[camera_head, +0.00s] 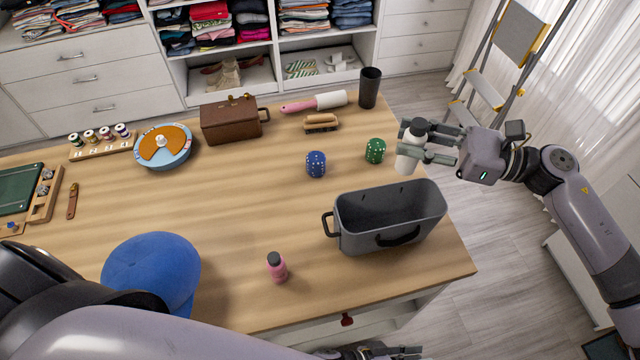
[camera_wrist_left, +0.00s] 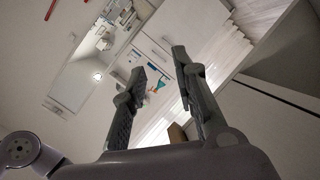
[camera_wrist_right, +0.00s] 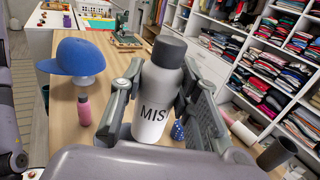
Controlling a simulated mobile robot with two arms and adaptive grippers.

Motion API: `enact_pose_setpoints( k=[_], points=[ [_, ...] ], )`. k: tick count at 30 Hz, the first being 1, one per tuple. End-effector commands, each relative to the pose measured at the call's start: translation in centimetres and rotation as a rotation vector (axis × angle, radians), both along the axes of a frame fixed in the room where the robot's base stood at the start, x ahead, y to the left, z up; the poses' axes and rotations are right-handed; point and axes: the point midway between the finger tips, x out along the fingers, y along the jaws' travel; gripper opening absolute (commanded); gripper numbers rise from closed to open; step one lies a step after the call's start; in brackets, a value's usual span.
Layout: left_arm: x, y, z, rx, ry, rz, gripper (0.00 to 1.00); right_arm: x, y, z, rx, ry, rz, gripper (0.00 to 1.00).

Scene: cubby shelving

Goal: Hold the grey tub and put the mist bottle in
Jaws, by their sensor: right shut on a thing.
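The grey tub (camera_head: 386,217) stands empty near the right front corner of the wooden table, with dark handles on its sides. The mist bottle (camera_head: 409,150) is white with a dark grey cap. My right gripper (camera_head: 420,148) is shut on it and holds it upright above the table's right edge, behind the tub. The right wrist view shows the bottle (camera_wrist_right: 157,98) between the fingers, with "MIS" lettering on it. My left gripper (camera_wrist_left: 160,85) is open and empty, with its fingers apart. In the head view it shows only partly at the bottom edge (camera_head: 385,352), below the table's front edge.
A blue cap (camera_head: 152,268) is at front left. A dark cup (camera_head: 370,87) stands at the back right. The middle is clear.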

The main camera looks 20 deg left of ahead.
Motion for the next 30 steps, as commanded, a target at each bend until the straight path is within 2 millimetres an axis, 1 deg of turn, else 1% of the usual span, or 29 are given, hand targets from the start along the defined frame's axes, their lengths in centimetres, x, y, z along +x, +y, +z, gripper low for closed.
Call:
enact_pose_setpoints(
  k=[1, 2, 3, 5, 6, 8, 9, 10, 11, 12, 14, 15, 17, 18, 20, 21, 25, 27, 30],
  points=[
    [-0.1, -1.9, 2.6, -0.066, -0.030, -0.057, 0.27, 0.0, 0.0, 0.0, 0.001, 0.000, 0.000, 0.00],
    [-0.2, -2.9, 4.0, -0.102, -0.049, -0.095, 0.27, 0.0, 0.0, 0.0, 0.001, 0.000, 0.000, 0.00],
    [-0.5, -4.2, 6.1, -0.149, -0.084, -0.149, 0.27, 0.0, 0.0, 0.0, 0.001, 0.000, 0.000, 0.00],
    [-0.9, -5.7, 9.3, -0.211, -0.155, -0.237, 0.27, 0.0, 0.0, 0.0, 0.001, 0.000, 0.000, 0.00],
    [-1.1, -6.5, 11.5, -0.249, -0.222, -0.302, 0.27, 0.0, 0.0, 0.0, 0.001, 0.000, 0.000, 0.00],
    [-1.3, -7.1, 15.1, -0.295, -0.364, -0.402, 0.27, 0.0, 0.0, 0.0, 0.001, 0.000, 0.000, 0.00],
    [-1.4, -7.2, 17.4, -0.321, -0.484, -0.470, 0.27, 0.0, 0.0, 0.0, 0.001, 0.000, 0.000, 0.00],
    [-1.4, -7.1, 19.2, -0.336, -0.591, -0.518, 0.27, 0.0, 0.0, 0.0, 0.001, 0.000, 0.000, 0.00],
    [-1.3, -6.9, 21.0, -0.351, -0.707, -0.565, 0.27, 0.0, 0.0, 0.0, 0.001, 0.000, 0.000, 0.00],
    [-1.4, -6.3, 23.2, -0.366, -0.871, -0.622, 0.27, 0.0, 0.0, 0.0, 0.001, 0.000, 0.000, 0.00],
    [-1.5, -5.5, 25.8, -0.382, -1.095, -0.684, 0.27, 0.0, 0.0, 0.0, 0.001, 0.000, 0.000, 0.00],
    [-1.5, -4.8, 27.3, -0.392, -1.238, -0.718, 0.27, 0.0, 0.0, 0.0, 0.001, 0.000, 0.000, 0.00],
    [-1.8, -3.8, 29.4, -0.410, -1.451, -0.761, 0.27, 0.0, 0.0, 0.0, 0.001, 0.000, 0.000, 0.00],
    [-2.0, -3.0, 30.6, -0.421, -1.592, -0.787, 0.27, 0.0, 0.0, 0.0, 0.001, 0.000, 0.000, 0.00],
    [-2.4, -1.8, 32.3, -0.442, -1.801, -0.820, 0.27, 0.0, 0.0, 0.0, 0.001, 0.000, 0.000, 0.00],
    [-2.7, -1.0, 33.3, -0.458, -1.940, -0.840, 0.27, 0.0, 0.0, 0.1, 0.001, 0.000, 0.000, 0.00],
    [-3.7, 2.0, 35.7, -0.519, -2.378, -0.884, 0.27, 0.0, 0.0, 0.1, 0.001, 0.000, 0.000, 0.00],
    [-4.1, 3.7, 36.5, -0.553, -2.602, -0.893, 0.27, 0.0, 0.0, 0.1, 0.001, 0.000, 0.000, 0.00],
    [-4.2, 6.0, 37.0, -0.589, -2.898, -0.883, 0.27, 0.0, 0.0, 0.0, 0.001, 0.000, 0.000, 0.00]
  ],
)
